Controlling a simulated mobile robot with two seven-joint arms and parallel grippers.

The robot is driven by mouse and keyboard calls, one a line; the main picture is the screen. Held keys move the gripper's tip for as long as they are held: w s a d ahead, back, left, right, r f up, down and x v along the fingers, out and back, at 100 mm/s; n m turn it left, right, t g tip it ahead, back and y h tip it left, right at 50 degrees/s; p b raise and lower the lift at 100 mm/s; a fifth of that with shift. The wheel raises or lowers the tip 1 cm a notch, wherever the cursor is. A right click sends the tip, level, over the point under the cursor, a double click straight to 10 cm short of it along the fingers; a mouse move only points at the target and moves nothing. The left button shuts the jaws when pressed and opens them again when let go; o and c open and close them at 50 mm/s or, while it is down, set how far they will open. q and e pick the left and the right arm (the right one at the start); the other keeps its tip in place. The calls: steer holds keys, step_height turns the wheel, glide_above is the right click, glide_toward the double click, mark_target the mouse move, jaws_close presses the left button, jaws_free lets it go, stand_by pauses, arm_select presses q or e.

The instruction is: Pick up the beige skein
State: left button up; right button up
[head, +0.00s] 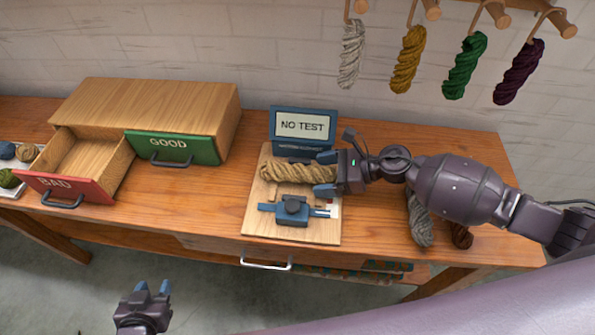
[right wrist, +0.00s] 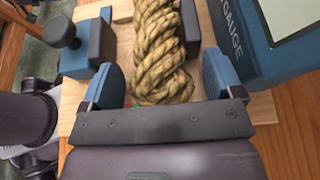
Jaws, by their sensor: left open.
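The beige skein (head: 288,172), a twisted golden-tan hank, lies across the wooden gauge board (head: 262,222) in front of the screen reading NO TEST (head: 302,126). My right gripper (head: 326,174) is at the skein's right end, one blue finger on each side. In the right wrist view, the skein (right wrist: 160,45) runs between the fingers of the right gripper (right wrist: 164,82), with a visible gap on both sides, so it is open. My left gripper (head: 152,287) is open and empty, low in front of the table, far from the skein.
A blue clamp (head: 292,209) sits on the board in front of the skein. The BAD drawer (head: 65,186) is pulled out and empty; the GOOD drawer (head: 172,149) looks shut. A grey skein (head: 419,222) and a brown skein (head: 461,236) lie partly under my right arm. Several skeins hang on wall pegs.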

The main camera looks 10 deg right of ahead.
steer(key=c, duration=1)
steer(key=shift+r, duration=0.15)
